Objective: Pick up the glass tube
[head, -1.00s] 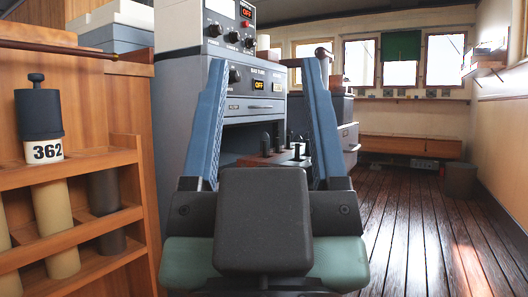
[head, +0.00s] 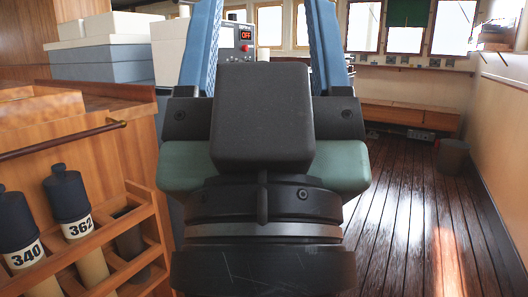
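I cannot make out a glass tube in the head view. My gripper (head: 262,30) points away from me in the middle of the view. Its two blue fingers stand wide apart, their tips cut off by the top edge, and I see nothing held between them. The dark gripper body hides part of the scene behind it. A wooden rack (head: 110,232) at lower left holds cylinders with dark knobbed caps, labelled 340 (head: 22,252) and 362 (head: 78,228). An uncapped dark grey cylinder (head: 130,238) sits beside them. None looks like clear glass.
A wooden rail (head: 65,140) runs above the rack. Grey and white boxes (head: 100,62) sit on the wooden counter behind. A console with a red OFF display (head: 247,35) stands behind my fingers. Plank floor (head: 405,215) is open at right, with a bin (head: 453,157) by the wall.

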